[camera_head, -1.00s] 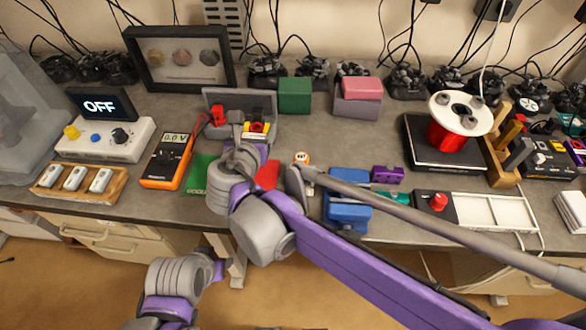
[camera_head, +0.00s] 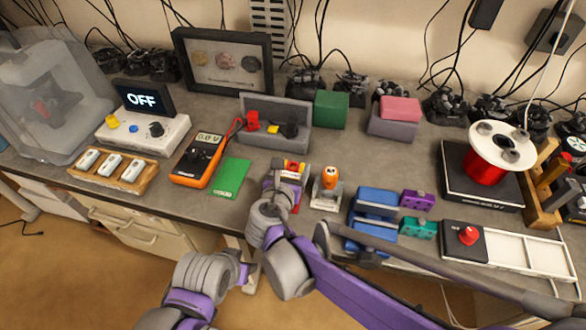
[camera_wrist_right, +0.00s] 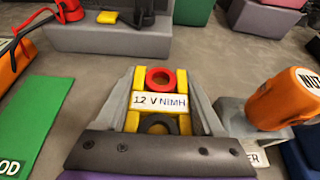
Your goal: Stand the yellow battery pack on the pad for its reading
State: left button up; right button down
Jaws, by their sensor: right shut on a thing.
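The yellow battery pack (camera_wrist_right: 160,98), labelled 12 V NIMH, is between the grey fingers of my right gripper (camera_wrist_right: 164,105). A red ring and a black ring show on it. In the head view the pack (camera_head: 294,168) is partly hidden by my right gripper (camera_head: 287,187). I cannot tell whether it touches the bench. A green pad (camera_head: 232,178) lies to its left, bare; it also shows in the wrist view (camera_wrist_right: 32,118). The multimeter (camera_head: 199,160) beside it reads 0.0 V. My left arm shows low in the head view; its gripper (camera_head: 243,270) is unclear.
The grey tray (camera_head: 297,138) behind holds red and black leads and a small yellow piece. An orange-handled tool (camera_head: 331,177) stands close on the right, in a grey holder. Blue, purple and teal blocks lie farther right. Bench is free between the green pad and tray.

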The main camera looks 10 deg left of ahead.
jog(key=shift+f, duration=0.2)
pick_arm(q)
jog(key=shift+f, duration=0.1)
pick_arm(e)
grip_release()
pick_arm(q)
jog(key=shift+r, duration=0.2)
pick_arm(e)
jog(key=shift+r, duration=0.3)
pick_arm(q)
jog(key=shift+s, duration=0.1)
